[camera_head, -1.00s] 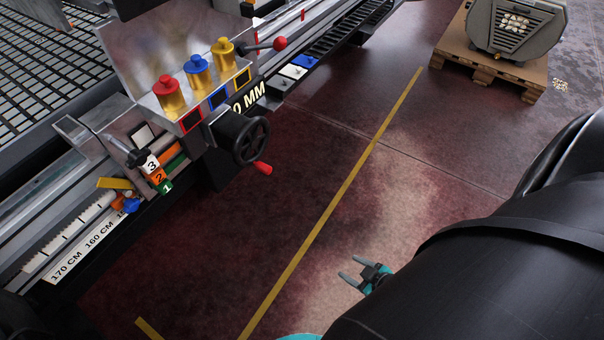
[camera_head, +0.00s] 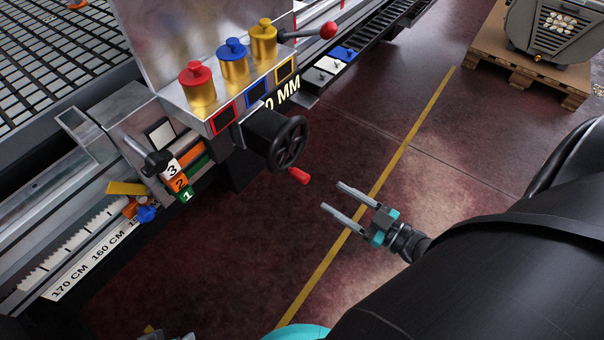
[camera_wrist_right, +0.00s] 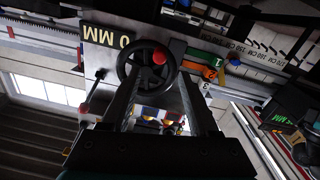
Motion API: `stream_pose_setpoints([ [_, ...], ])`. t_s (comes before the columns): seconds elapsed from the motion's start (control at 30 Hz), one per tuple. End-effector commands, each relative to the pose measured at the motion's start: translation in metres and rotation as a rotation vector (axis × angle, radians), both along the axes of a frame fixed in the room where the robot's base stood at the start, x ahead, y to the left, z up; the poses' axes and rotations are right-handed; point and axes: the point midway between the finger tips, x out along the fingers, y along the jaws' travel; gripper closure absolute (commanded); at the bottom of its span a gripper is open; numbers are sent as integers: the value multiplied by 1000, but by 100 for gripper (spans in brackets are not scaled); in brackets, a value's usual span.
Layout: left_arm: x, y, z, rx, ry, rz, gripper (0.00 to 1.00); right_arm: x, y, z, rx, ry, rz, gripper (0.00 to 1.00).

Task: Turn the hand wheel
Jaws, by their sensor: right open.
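The black hand wheel (camera_head: 288,143) with a red handle (camera_head: 299,176) sits on the front side of the machine in the head view. In the right wrist view the wheel (camera_wrist_right: 130,66) and its red handle (camera_wrist_right: 159,57) show beyond the fingers. My right gripper (camera_head: 335,199) is open and empty, to the lower right of the red handle and apart from it, its fingers pointing toward the wheel side. In the right wrist view the right gripper (camera_wrist_right: 163,85) has its two fingers spread apart.
Above the wheel are red, blue and yellow-topped brass cylinders (camera_head: 232,60) and a red-knobbed lever (camera_head: 327,30). Numbered coloured blocks (camera_head: 180,178) and a black knob (camera_head: 157,163) are to its left. A pallet (camera_head: 530,75) stands at the back right. The floor beside the machine is clear.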

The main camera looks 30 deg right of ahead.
Motion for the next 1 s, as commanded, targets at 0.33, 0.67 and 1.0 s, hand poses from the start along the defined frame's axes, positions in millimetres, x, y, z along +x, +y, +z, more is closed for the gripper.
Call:
stream_pose_setpoints([
  [0.33, 8, -1, 36, -7, -57, 2, 39, 67, 27, -2, 1, -3, 1, 39],
  [0.67, 8, -1, 59, -11, -87, 2, 39, 96, 38, -1, 0, 1, 0, 39],
  [1.0, 8, -1, 62, -12, -89, 3, 39, 99, 39, -1, -1, 2, 0, 39],
])
